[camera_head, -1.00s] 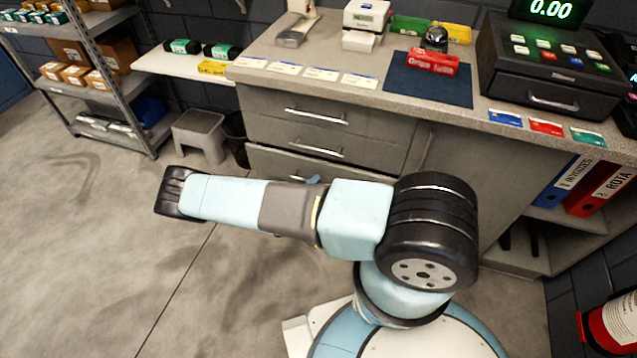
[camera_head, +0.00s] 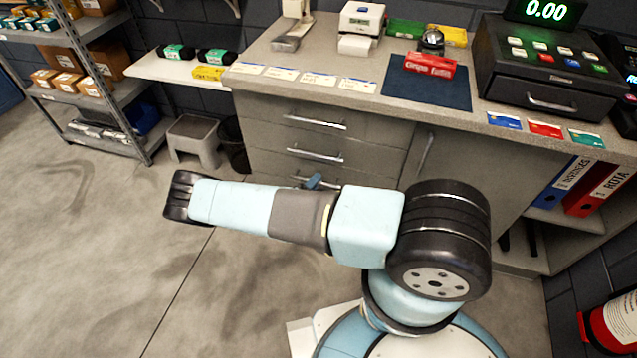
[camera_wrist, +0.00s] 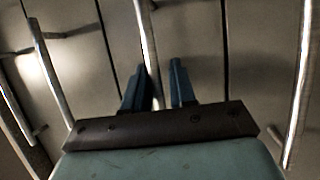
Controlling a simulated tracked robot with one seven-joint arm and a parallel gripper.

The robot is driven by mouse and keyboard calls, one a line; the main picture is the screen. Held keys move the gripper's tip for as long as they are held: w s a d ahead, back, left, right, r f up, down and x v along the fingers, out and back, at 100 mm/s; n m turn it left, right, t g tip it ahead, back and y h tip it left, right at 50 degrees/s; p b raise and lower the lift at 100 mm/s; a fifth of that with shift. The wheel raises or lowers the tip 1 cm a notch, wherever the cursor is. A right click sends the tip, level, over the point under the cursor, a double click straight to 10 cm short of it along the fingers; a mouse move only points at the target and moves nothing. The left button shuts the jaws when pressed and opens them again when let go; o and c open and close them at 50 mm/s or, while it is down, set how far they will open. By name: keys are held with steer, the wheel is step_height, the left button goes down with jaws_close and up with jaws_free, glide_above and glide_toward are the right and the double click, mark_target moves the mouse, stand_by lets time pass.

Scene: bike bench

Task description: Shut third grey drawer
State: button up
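The grey drawer unit (camera_head: 265,135) stands under the counter, with its drawer fronts looking about flush. The third grey drawer (camera_head: 262,168) is mostly hidden behind my arm, and part of its handle shows beside a blue fingertip of my gripper (camera_head: 314,181). In the wrist view, my gripper (camera_wrist: 159,66) has its two blue fingers apart, close to a grey front. A bar handle (camera_wrist: 147,40) runs between them, nearer the left finger, with a gap on the right. I cannot tell whether it touches.
Other bar handles stick out on both sides in the wrist view, one at left (camera_wrist: 50,75) and one at right (camera_wrist: 300,85). A step stool (camera_head: 192,140) and a bin (camera_head: 233,145) stand left of the drawers. The floor at left is clear.

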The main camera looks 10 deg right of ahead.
steer(key=v, duration=1.4)
steer(key=w+d+r+m+g+y, duration=0.15)
steer(key=r+g, duration=0.25)
steer(key=r, duration=0.7)
steer(key=w+r+m+g+y, duration=0.1)
steer(key=r+m+g+y, duration=0.3)
steer(key=r, duration=0.7)
steer(key=w+d+r+m+g, duration=0.15)
steer(key=r+g, duration=0.35)
steer(key=r, duration=0.6)
steer(key=s+d+r+y, duration=0.3)
steer(key=r, duration=0.7)
steer(key=s+d+r+y, duration=0.3)
steer(key=d+r, duration=0.1)
steer(key=r, duration=0.6)
steer(key=s+d+r+t+y, duration=0.2)
steer(key=s+d+r+t, duration=0.1)
steer(key=s+r, duration=0.5)
steer(key=s+d+r+t+y, duration=0.2)
steer(key=s+r, duration=0.6)
steer(key=s, duration=0.5)
steer(key=shift+d+r+n+t+y, duration=0.2)
steer(key=shift+d+n+t+y, duration=0.15)
steer(key=shift+d+t, duration=0.4)
